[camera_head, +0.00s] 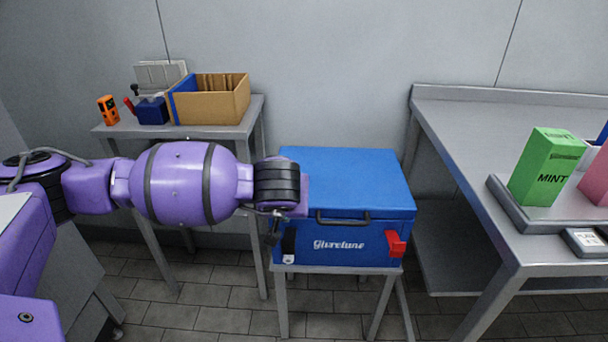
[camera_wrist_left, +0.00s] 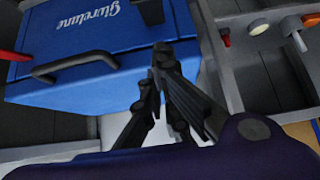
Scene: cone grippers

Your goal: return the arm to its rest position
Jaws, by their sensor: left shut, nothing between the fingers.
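My left arm (camera_head: 188,182) reaches in from the left, level across the middle of the head view. My left gripper (camera_head: 272,236) points down in front of the left front part of a blue cooler box (camera_head: 345,178). In the left wrist view the dark fingers (camera_wrist_left: 162,66) are together, with nothing between them. The cooler (camera_wrist_left: 100,80) lies beyond them there, and I cannot tell if they touch it. Its lid is down, with a dark handle (camera_head: 343,219) at the front and a red latch (camera_head: 396,243) at the right. My right gripper is not in view.
The cooler stands on a small grey stand (camera_head: 339,270). A left table (camera_head: 190,131) holds a cardboard box (camera_head: 222,102), a blue bin (camera_head: 153,111) and an orange device (camera_head: 108,110). The right bench (camera_head: 462,142) bears a green MINT carton (camera_head: 547,168) on a tray (camera_head: 501,197).

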